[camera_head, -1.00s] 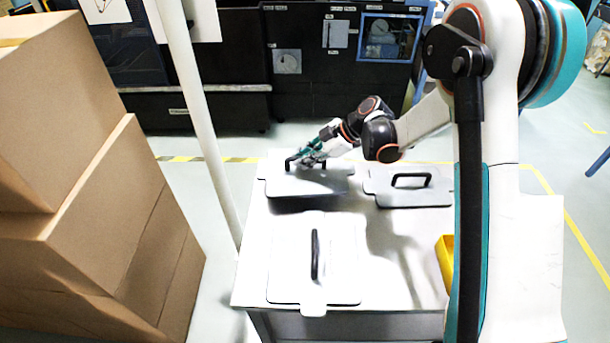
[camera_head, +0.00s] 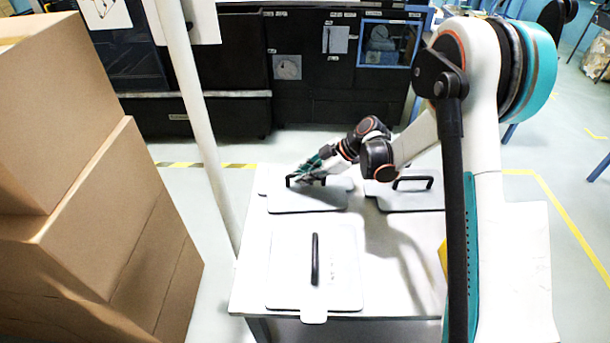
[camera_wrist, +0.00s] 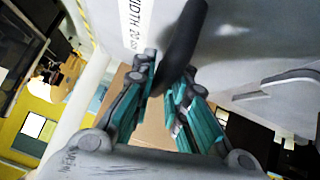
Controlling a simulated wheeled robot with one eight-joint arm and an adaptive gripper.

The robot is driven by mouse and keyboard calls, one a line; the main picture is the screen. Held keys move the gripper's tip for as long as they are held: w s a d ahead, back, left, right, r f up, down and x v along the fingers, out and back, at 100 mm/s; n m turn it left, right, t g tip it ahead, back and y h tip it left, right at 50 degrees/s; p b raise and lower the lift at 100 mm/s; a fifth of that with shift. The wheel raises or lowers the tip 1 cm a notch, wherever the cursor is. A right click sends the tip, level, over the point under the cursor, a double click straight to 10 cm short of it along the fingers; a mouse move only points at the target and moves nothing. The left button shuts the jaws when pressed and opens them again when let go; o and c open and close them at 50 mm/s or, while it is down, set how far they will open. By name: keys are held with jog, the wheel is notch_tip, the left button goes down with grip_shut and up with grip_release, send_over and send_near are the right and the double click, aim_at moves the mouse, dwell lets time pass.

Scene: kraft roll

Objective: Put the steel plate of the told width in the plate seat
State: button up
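Three light steel plates with black handles are on or over a white table (camera_head: 390,265) in the head view. My gripper (camera_head: 312,178) is at the handle of the back-left plate (camera_head: 307,201). In the wrist view, the teal fingers of my gripper (camera_wrist: 163,88) close around the black handle (camera_wrist: 183,45). The plate face there carries a label (camera_wrist: 131,22) reading "WIDTH 20" and more I cannot read. The back-right plate (camera_head: 410,203) and the front plate (camera_head: 290,270) lie flat, apart from my gripper. I cannot make out the plate seat.
Stacked cardboard boxes (camera_head: 90,220) stand left of the table. A white post (camera_head: 195,95) rises at the table's left edge. A yellow object (camera_head: 442,256) is partly hidden behind my arm. Black machines (camera_head: 330,100) stand behind the table.

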jog(key=shift+o, duration=1.3)
jog(key=shift+d, duration=0.1)
